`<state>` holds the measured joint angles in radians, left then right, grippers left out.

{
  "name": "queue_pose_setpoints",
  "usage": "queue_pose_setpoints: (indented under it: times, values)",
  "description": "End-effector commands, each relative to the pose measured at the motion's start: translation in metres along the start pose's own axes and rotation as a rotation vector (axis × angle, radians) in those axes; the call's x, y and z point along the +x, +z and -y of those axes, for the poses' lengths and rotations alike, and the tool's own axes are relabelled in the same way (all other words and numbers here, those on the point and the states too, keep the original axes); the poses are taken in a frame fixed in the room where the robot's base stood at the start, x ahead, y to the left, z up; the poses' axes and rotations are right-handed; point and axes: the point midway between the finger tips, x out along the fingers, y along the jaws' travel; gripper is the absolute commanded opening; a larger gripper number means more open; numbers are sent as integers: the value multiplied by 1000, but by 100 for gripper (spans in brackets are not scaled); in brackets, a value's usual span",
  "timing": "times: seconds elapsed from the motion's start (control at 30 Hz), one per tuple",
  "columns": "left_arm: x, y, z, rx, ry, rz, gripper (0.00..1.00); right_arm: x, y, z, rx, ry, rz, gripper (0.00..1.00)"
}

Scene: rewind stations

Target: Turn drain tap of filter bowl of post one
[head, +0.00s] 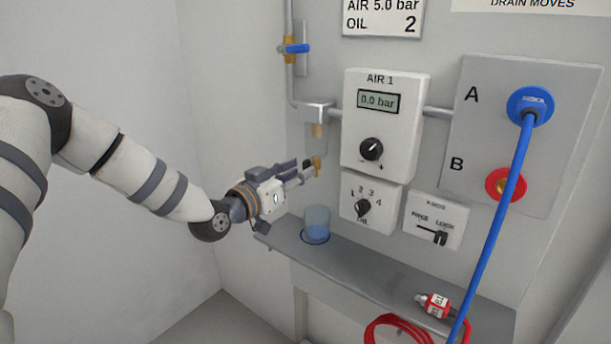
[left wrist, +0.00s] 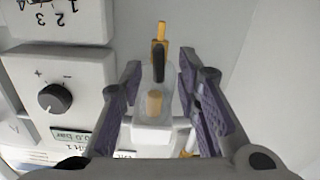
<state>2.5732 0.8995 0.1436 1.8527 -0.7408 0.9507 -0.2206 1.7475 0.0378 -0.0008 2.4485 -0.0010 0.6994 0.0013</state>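The filter bowl (head: 316,140) of post one is a clear cup under a grey head on the pipe, left of the AIR 1 box. Its brass drain tap (head: 317,167) hangs below it. In the left wrist view, the picture is inverted: the bowl (left wrist: 143,82) hangs from its head and the brass tap (left wrist: 160,31) shows at the top. A dark lever-like piece (left wrist: 158,65) shows in front. My left gripper (head: 310,169) reaches in from the left at tap height. Its fingers (left wrist: 158,75) stand apart on either side, with nothing gripped. Contact cannot be told. My right gripper is out of view.
A clear cup with blue content (head: 316,226) stands on the narrow shelf (head: 370,268) below the tap. The AIR 1 box (head: 384,125) and OIL dial box (head: 371,202) lie close to the right. A blue hose (head: 490,235) hangs further right. The left wall side is free.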

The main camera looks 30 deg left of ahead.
Motion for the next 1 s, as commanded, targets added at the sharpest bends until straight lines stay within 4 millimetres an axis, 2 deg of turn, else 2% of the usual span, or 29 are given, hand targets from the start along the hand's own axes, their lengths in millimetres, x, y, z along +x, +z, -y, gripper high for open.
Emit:
queue_pose_setpoints:
  times: [0.1,0.37,0.5,0.83,1.0]
  values:
    - [10,1,0,-2,0,2,30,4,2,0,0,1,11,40]
    - [13,-3,-1,-2,1,-2,30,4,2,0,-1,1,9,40]
    - [12,-2,-1,-2,1,-2,1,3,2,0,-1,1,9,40]
    - [12,-2,-1,-13,1,-2,0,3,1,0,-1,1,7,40]
    - [12,-3,-1,-72,1,-3,0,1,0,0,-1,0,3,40]
